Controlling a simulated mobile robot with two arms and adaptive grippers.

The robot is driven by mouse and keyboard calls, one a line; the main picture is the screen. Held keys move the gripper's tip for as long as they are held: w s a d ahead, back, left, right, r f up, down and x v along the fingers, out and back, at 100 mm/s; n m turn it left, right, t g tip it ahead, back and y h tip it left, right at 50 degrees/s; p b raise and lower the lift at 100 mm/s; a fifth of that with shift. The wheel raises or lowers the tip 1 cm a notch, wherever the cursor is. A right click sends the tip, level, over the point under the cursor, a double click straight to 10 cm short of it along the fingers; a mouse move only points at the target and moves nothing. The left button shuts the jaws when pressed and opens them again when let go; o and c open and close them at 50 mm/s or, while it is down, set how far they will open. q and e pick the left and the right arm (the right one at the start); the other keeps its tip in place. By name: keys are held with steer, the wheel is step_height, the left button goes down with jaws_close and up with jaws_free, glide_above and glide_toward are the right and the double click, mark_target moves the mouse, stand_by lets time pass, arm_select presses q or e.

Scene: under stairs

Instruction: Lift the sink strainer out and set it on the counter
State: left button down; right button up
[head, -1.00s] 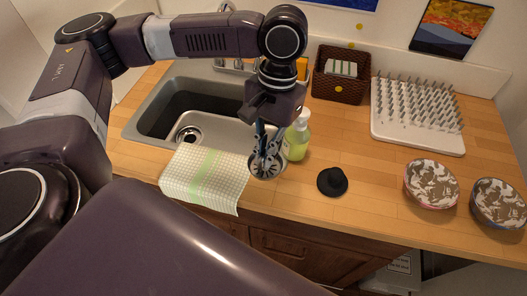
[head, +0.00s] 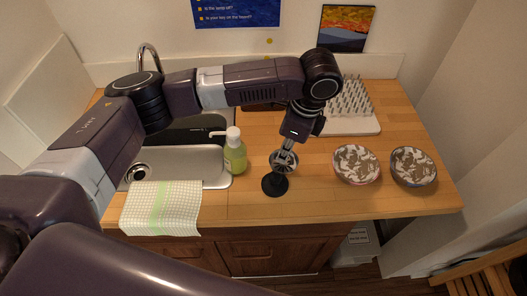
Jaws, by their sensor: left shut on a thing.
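The sink strainer (head: 283,162), a round metal basket, is in the head view right of the soap bottle. My left gripper (head: 289,145) points down and is shut on it from above. The strainer overlaps the upper edge of a black stopper (head: 275,187) in the picture. I cannot tell whether it touches the stopper or the wooden counter (head: 330,205). The grey sink (head: 212,168) is at the left, with its drain (head: 138,173) showing and part of its basin hidden by my left arm. My right gripper is not in view.
A green soap bottle (head: 235,156) stands left of the strainer. A checked towel (head: 160,208) hangs over the front edge. Two patterned bowls (head: 357,165) (head: 413,167) stand at the right. A white spiked rack (head: 356,124) is behind. The counter front right of the stopper is clear.

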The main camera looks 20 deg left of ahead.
arm_select(q)
steer(key=w+d+m+t+h+p, duration=0.1)
steer(key=w+d+m+t+p, duration=0.2)
steer(key=d+m, duration=0.55)
steer(key=shift+m+g, duration=0.7)
steer(key=shift+m, duration=0.25)
steer(key=f+b, duration=0.2)
steer(key=a+f+b, duration=0.1)
steer(key=f+b, duration=0.2)
steer(key=shift+a+f, duration=0.1)
steer(key=shift+f, duration=1.5)
steer(key=c, duration=1.6)
jaws_free()
